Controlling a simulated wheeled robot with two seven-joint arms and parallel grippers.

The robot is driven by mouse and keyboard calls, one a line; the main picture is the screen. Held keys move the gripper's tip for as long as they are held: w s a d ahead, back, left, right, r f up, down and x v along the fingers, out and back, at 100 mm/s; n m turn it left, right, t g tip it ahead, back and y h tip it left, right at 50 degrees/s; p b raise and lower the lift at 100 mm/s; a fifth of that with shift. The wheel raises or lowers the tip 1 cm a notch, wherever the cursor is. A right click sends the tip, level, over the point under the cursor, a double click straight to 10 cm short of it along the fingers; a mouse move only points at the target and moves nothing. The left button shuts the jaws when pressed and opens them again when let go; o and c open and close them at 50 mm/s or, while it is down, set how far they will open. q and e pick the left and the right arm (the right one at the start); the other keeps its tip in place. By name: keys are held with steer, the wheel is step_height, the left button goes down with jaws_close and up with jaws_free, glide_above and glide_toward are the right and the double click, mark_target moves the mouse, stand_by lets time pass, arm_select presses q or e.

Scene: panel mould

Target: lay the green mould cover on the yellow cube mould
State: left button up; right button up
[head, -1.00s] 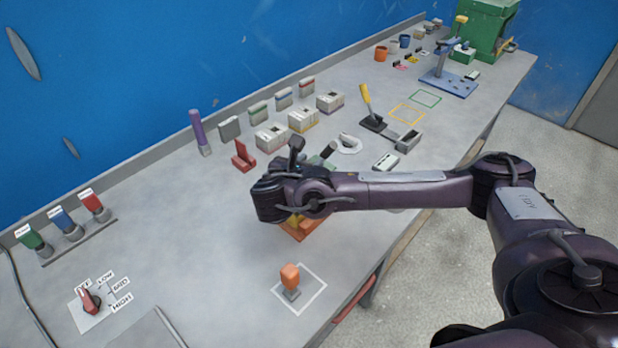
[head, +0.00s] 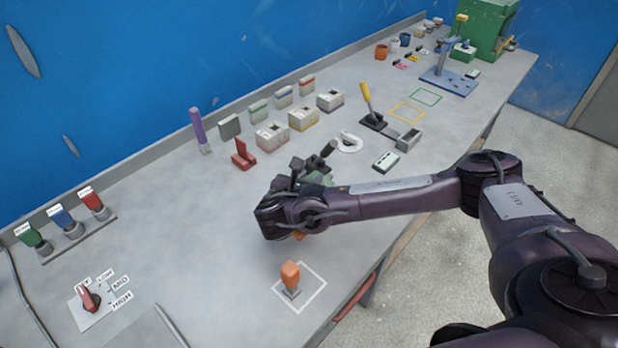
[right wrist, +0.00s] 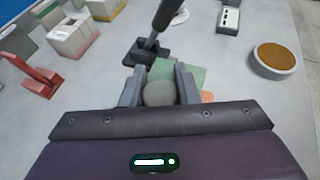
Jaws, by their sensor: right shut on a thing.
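The green mould cover (right wrist: 190,74) is a flat green plate with a grey rounded knob. My right gripper (right wrist: 160,90) is shut on that knob. In the head view the cover (head: 318,180) shows only partly behind my right wrist, and my right gripper (head: 312,168) is largely hidden there. The yellow cube mould (head: 303,119) is a pale box with a yellow band and a dark square opening on top. It stands farther back, apart from the cover, and it is cut off at the top edge of the right wrist view (right wrist: 104,9). My left gripper is not in view.
A red-banded mould (head: 272,137) stands left of the yellow one and another pale mould (head: 330,100) to its right. A red stand (head: 243,155) and a black-handled tool (right wrist: 145,50) are near. An orange thing (right wrist: 207,97) lies beside the cover. The left table middle is clear.

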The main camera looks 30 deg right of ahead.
steer(key=shift+f, duration=0.25)
steer(key=o, duration=1)
steer(key=shift+r, duration=0.1)
steer(key=shift+r, duration=0.25)
steer(key=shift+r+p, duration=0.5)
steer(key=shift+p, duration=0.05)
steer(key=v, duration=0.2)
steer(key=b+v, duration=0.1)
steer(key=v, duration=0.1)
steer(key=b+v, duration=0.1)
steer(key=v, duration=0.1)
steer(key=shift+s+a+f, duration=0.15)
steer(key=shift+s+a, duration=0.15)
steer(key=shift+a, duration=0.05)
steer(key=p+v, duration=0.5)
steer(key=p, duration=0.2)
steer(key=shift+r, duration=0.25)
